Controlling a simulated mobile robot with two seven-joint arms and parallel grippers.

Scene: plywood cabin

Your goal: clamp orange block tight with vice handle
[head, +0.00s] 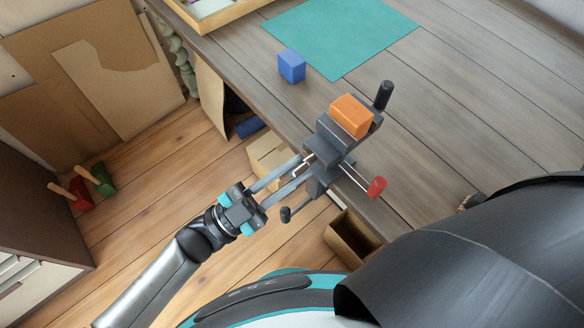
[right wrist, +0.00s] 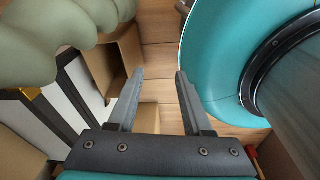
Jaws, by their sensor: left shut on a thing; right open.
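The grey vice (head: 322,152) is mounted at the table edge in the head view. The orange block (head: 351,114) sits at the top of the vice, by its jaws; any gap there is too small to tell. The vice handle has a red end (head: 377,187) on a thin metal rod, pointing right and down. My left gripper (head: 306,169) reaches the front of the vice from the left and is shut on the handle; its fingertips partly hide the grip. My right gripper (right wrist: 155,78) is open and empty in the right wrist view, away from the vice.
A blue cube (head: 291,65) and a teal mat (head: 341,36) lie on the table behind the vice. An open cardboard box (head: 352,240) stands below the table edge. In the right wrist view, my teal body is close on the right and a pale green object (right wrist: 62,30) is upper left.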

